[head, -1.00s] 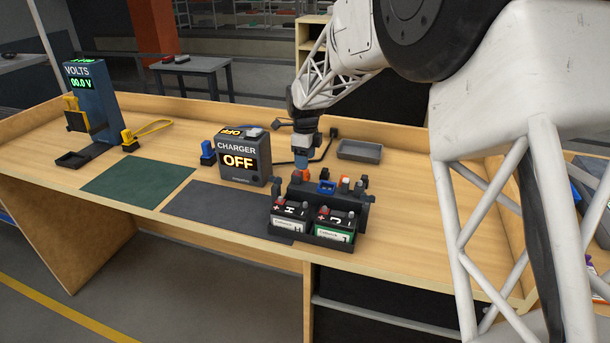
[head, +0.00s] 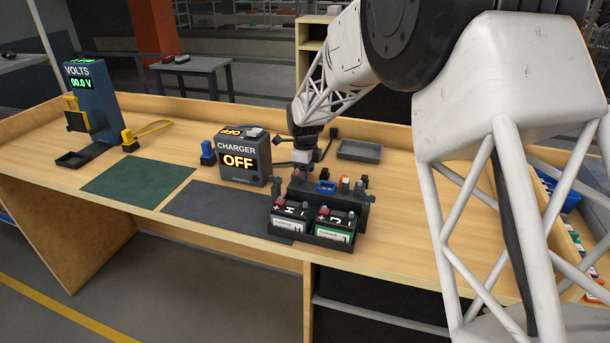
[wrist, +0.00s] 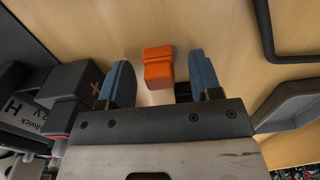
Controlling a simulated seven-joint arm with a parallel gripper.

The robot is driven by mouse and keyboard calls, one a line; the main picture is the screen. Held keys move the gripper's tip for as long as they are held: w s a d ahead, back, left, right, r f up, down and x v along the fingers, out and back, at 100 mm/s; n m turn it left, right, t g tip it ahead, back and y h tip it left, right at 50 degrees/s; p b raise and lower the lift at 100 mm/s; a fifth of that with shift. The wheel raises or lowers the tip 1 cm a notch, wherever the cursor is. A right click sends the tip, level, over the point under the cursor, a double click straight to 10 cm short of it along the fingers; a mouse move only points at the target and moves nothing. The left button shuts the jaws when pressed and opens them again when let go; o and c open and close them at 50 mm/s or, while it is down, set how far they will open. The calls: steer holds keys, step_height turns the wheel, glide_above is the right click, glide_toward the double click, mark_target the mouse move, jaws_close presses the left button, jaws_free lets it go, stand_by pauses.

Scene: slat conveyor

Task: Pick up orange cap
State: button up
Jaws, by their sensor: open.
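The orange cap (wrist: 158,67) is a small ribbed block on the wooden bench top, seen in the wrist view. My gripper (wrist: 160,78) is open, with its two blue fingers on either side of the cap in that view. Gaps show between the cap and both fingers, and nothing is held.
The dark battery holder (head: 352,217) with two batteries stands in front of my gripper. The charger reading OFF (head: 238,162) is to its left. A grey tray (head: 359,150) lies to the right. Cables lie behind. A green mat (head: 138,184) lies on the left.

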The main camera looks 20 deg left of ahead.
stand_by(0.3)
steer(key=c, duration=1)
steer(key=shift+r, duration=5)
steer(key=shift+s, duration=0.1)
steer(key=shift+s+d+r, duration=0.1)
steer(key=shift+s+r, duration=0.7)
steer(key=shift+s, duration=2.7)
steer(key=shift+s+r, duration=0.8)
steer(key=shift+s, duration=2.65)
steer(key=shift+s+d+r, duration=0.1)
steer(key=shift+s+r, duration=0.7)
steer(key=shift+s, duration=2.7)
